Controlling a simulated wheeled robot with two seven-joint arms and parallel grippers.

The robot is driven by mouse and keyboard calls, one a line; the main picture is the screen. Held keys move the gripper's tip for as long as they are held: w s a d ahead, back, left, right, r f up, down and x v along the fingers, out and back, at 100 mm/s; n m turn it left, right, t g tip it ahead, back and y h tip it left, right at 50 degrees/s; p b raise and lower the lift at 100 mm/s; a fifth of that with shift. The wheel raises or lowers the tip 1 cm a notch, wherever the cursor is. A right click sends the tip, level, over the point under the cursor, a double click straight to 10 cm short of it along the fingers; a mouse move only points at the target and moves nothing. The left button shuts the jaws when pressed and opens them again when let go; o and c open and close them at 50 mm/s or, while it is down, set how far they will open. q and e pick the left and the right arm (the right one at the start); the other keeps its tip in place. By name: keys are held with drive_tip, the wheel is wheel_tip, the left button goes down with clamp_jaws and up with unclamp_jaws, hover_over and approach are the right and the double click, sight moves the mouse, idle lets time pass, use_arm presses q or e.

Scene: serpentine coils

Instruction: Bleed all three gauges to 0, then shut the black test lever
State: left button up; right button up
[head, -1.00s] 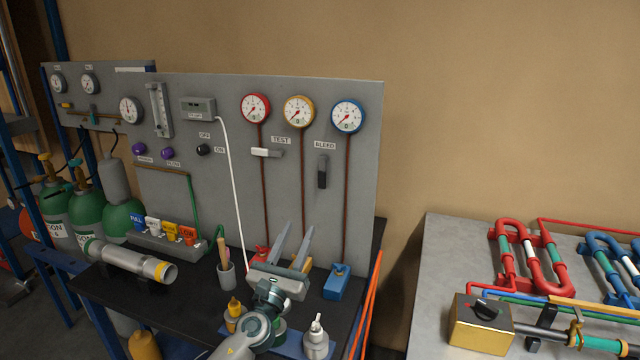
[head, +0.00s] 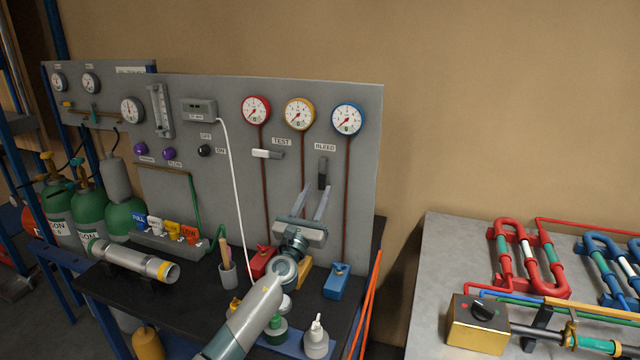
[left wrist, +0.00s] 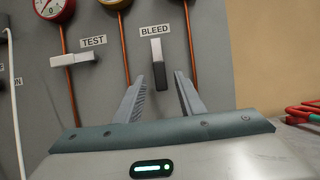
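The red gauge (head: 256,109), yellow gauge (head: 300,113) and blue gauge (head: 348,118) sit in a row high on the grey panel. Their needles point to the lower left; exact readings are too small to tell. The test lever (head: 267,154) lies level under its TEST label, pale with a greyer right part. The bleed lever (head: 323,175) hangs straight down under BLEED, its handle black. My left gripper (head: 316,188) is open and empty just below the bleed lever. In the left wrist view, the black handle (left wrist: 159,76) shows between the open fingertips; no contact shows.
Red and blue blocks (head: 337,282) stand on the black bench below the panel. A white cable (head: 232,170) hangs left of the test lever. Bottles (head: 316,340) stand near my forearm. A grey table (head: 430,270) with coils is at right, across a gap.

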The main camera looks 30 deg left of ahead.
sight(321, 181)
use_arm(q)
drive_tip(key=shift+x, duration=1.85)
clamp_jaws()
